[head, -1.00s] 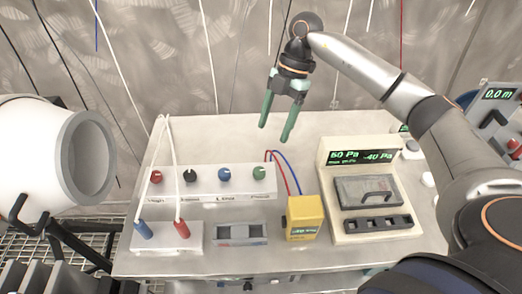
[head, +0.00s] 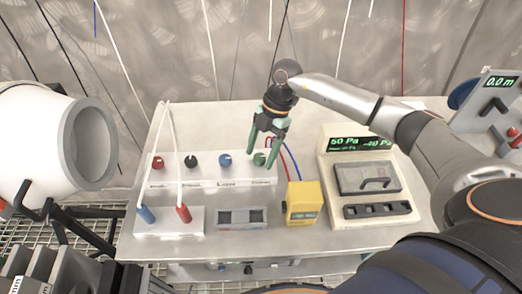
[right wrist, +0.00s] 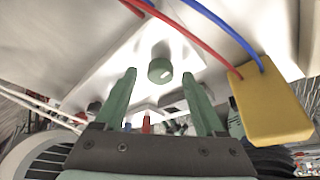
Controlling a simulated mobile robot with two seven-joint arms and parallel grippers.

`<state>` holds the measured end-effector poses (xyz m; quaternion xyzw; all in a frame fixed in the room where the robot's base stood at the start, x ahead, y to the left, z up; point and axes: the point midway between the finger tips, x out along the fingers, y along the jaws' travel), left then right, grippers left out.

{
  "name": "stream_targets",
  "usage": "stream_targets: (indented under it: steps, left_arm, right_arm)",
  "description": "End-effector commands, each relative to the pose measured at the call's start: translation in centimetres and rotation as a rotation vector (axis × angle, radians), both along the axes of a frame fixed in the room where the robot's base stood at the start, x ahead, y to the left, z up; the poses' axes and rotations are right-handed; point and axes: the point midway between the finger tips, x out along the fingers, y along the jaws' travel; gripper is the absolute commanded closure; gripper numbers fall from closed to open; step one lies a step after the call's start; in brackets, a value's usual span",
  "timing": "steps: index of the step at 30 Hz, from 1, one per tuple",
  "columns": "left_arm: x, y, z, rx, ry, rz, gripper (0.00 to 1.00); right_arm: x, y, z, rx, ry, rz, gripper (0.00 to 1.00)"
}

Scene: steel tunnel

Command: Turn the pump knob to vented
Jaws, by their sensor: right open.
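A white panel (head: 215,182) on the bench carries a row of knobs: red (head: 158,162), black (head: 191,160), blue (head: 225,159) and green (head: 259,159). The lettering under them is too small to read, so I cannot tell by label which is the pump knob. My right gripper (head: 260,160) is open and points down at the green knob, with one finger on each side in the picture. In the right wrist view the green knob (right wrist: 160,70) shows a pale mark and lies just beyond the gap between the fingertips; I see no contact. My left gripper is out of view.
A yellow meter (head: 302,203) with red and blue wires stands right of the panel. A gauge box (head: 366,180) reading 50 Pa and -40 Pa stands further right. A box with blue and red plugs (head: 170,221) sits front left. A white cylinder (head: 60,140) is at far left.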

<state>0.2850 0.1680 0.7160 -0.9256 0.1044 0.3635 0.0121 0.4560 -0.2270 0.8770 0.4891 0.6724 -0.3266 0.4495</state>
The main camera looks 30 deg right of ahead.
Motion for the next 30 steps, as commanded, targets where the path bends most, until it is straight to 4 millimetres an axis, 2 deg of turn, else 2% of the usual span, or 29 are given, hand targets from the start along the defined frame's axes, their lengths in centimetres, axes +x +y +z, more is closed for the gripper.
stream_targets:
  steps: [7,25,30]
  left_arm:
    - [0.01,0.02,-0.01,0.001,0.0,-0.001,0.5]
    - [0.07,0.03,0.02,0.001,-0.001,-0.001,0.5]
    - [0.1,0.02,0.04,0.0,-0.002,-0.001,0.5]
  right_arm:
    - [-0.01,0.01,-0.05,0.0,0.0,0.0,0.31]
    - [0.0,-0.03,0.0,0.0,0.0,-0.001,0.98]
    - [0.0,-0.04,0.02,0.0,0.0,-0.001,1.0]
